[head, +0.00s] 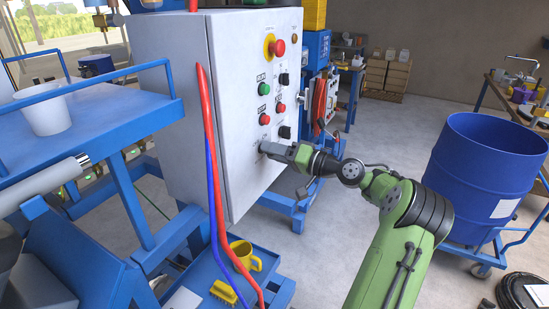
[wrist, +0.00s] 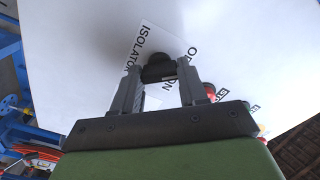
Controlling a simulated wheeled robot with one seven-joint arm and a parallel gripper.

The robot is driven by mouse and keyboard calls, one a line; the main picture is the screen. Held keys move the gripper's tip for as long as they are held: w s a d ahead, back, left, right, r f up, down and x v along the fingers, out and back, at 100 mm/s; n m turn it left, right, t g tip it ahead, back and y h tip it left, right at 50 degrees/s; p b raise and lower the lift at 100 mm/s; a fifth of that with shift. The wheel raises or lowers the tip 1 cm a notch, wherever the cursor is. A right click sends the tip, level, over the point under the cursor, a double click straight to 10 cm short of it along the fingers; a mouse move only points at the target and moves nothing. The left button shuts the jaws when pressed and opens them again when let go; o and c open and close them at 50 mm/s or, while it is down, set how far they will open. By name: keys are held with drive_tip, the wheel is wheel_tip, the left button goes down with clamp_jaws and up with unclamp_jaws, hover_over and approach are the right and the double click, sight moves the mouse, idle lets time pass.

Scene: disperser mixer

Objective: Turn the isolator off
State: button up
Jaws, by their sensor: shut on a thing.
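The fingers and knob cover part of the position label, so the setting cannot be read. In the head view my gripper (head: 268,149) reaches the lower front of the grey control cabinet (head: 170,100) and hides the knob.
Above my gripper the cabinet carries green and red buttons, black switches and a red emergency stop (head: 279,47). Red and blue hoses (head: 208,130) hang at the cabinet's left. A blue drum (head: 484,170) stands right of my arm.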

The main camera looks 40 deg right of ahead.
drive_tip(key=shift+n, duration=0.3)
drive_tip(key=o, duration=1.1)
drive_tip(key=shift+c, duration=0.2)
drive_tip(key=v, duration=1.5)
drive_tip(key=shift+s+p, duration=0.4)
drive_tip(key=shift+p, duration=0.05)
